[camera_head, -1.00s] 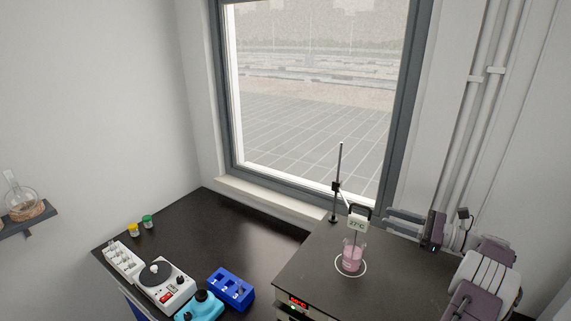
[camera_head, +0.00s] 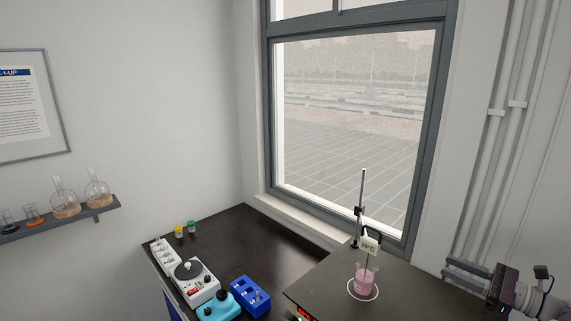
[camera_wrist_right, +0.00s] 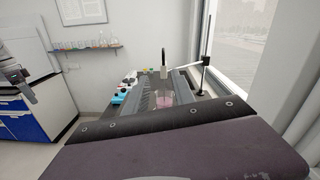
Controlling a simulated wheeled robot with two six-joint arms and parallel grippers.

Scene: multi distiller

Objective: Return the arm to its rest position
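My right gripper (camera_head: 463,273) is at the right edge of the head view, beside the beaker and clear of it. Its two fingers are apart with nothing between them. In the right wrist view its fingers (camera_wrist_right: 164,98) frame an open gap, with the beaker showing beyond. The glass beaker (camera_head: 365,283) of pink liquid stands upright on a white ring on the dark bench. A stand (camera_head: 361,210) behind it holds a temperature display (camera_head: 371,244) over it.
On the lower bench (camera_head: 265,240) are a white stirrer-like device (camera_head: 197,284), a blue rack (camera_head: 251,296), a cyan device (camera_head: 217,308), a white rack (camera_head: 164,257) and two small capped jars (camera_head: 185,228). A wall shelf (camera_head: 62,219) holds flasks. A large window is behind.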

